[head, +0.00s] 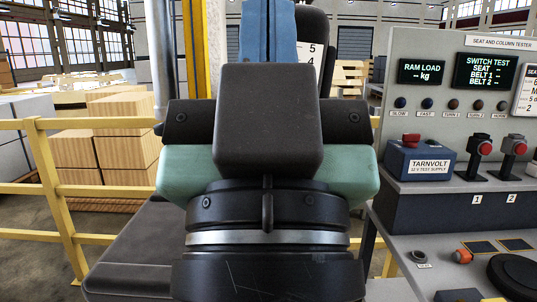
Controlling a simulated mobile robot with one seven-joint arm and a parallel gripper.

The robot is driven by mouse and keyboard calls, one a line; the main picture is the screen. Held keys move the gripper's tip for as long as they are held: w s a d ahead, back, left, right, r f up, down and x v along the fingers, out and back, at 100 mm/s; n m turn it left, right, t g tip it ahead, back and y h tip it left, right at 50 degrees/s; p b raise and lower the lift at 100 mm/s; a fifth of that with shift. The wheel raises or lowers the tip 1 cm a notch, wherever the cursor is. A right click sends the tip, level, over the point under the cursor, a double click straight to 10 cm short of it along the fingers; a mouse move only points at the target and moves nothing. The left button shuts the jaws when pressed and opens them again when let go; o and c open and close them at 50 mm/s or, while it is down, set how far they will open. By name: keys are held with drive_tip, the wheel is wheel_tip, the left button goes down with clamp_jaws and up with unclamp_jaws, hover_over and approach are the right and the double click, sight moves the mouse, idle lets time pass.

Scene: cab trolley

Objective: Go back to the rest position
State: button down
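What appears to be my gripper (268,190) fills the middle of the head view, seen from behind at close range. It has a dark block, pale green sides and a black round wrist with a silver band. Its fingertips are hidden behind its own body, so I cannot see whether it is open or shut, or whether it holds anything.
A grey tester console (447,125) with screens, lamps and levers stands close on the right. A blue TARNVOLT box (418,160) sits on its ledge. A dark flat surface (135,250) lies lower left. A yellow railing (50,190) and wooden crates (100,150) stand behind.

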wheel_tip(320, 180, up, 20)
drive_tip(key=p, duration=1.7)
